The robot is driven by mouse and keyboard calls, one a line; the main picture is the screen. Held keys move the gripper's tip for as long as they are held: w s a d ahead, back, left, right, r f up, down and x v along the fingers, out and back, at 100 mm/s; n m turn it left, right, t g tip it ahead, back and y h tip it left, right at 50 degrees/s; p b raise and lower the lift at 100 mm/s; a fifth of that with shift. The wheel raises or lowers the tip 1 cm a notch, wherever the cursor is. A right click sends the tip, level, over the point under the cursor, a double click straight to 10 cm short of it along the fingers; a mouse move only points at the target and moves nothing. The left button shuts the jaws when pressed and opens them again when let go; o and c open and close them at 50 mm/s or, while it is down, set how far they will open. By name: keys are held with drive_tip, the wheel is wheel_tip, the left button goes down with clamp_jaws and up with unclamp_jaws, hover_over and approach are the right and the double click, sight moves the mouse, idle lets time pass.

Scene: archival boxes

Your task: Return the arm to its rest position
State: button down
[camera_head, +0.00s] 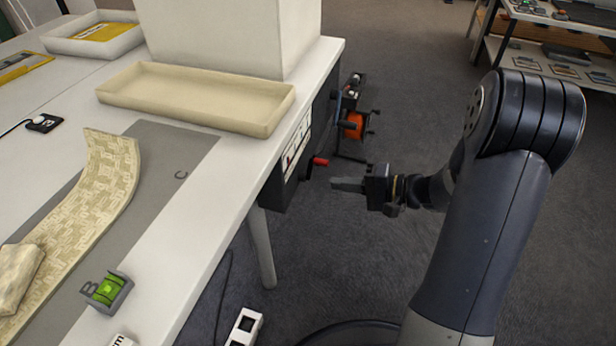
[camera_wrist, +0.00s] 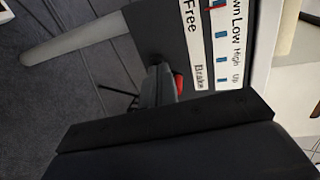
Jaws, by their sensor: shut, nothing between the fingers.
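My arm (camera_head: 480,240) rises at the right of the head view, off the right side of the table, and bends back toward it. My gripper (camera_head: 334,184) points left toward the table's side panel. Its fingers are together with nothing between them; they also show in the wrist view (camera_wrist: 160,72). A red-tipped lever (camera_head: 320,161) on the panel is just above and left of the fingertips. In the wrist view its red part (camera_wrist: 179,84) is partly hidden behind the fingers. I cannot tell whether they touch.
The labelled control panel (camera_wrist: 212,45) reads Free, Brake, Low, High and Up. The white table (camera_head: 205,200) carries a cream tray (camera_head: 190,95), a large box (camera_head: 230,35), a patterned strip (camera_head: 100,190) and a green level (camera_head: 108,290). A shelf (camera_head: 550,50) stands back right. Carpet between is mostly clear.

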drive_tip(key=shift+a, duration=0.1)
drive_tip(key=w+a, duration=0.1)
drive_tip(key=a, duration=0.1)
drive_tip(key=w+a+p, duration=0.1)
drive_tip(key=w+a, duration=0.2)
drive_tip(key=shift+a+r+p, duration=0.1)
drive_tip(key=shift+a+p, duration=0.25)
drive_tip(key=shift+p, duration=0.05)
drive_tip(key=shift+s+a, duration=0.35)
drive_tip(key=shift+s, duration=0.4)
